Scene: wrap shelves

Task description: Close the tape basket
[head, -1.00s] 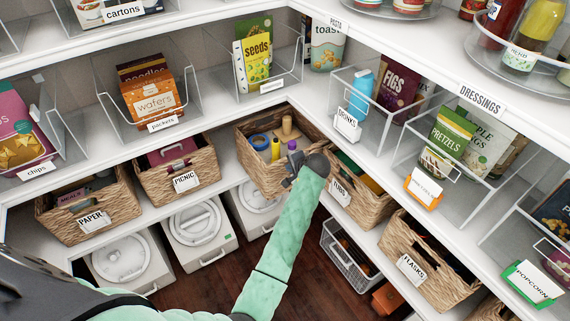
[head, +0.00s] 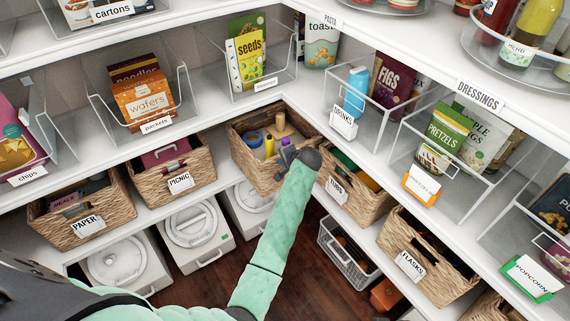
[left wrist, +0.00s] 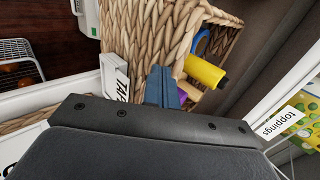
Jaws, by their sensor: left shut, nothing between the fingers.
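The tape basket (head: 254,170) is woven wicker and sits in the shelf corner, its front standing out past the shelf edge. It holds a blue roll, a yellow cylinder (head: 269,147), a wooden spool and a purple item. My left gripper (head: 288,156) is at the basket's front rim, with its arm hiding part of the front. In the left wrist view its closed fingers (left wrist: 161,86) are against or very near the basket wall (left wrist: 140,35), beside the partly hidden white label (left wrist: 112,78). The gripper is shut with nothing in it. My right gripper is not in view.
The picnic basket (head: 198,180) stands to the left and the tubs basket (head: 365,208) close on the right. White lidded bins (head: 190,232) and a wire basket (head: 345,262) are below. A clear toppings bin (head: 262,92) is on the shelf above.

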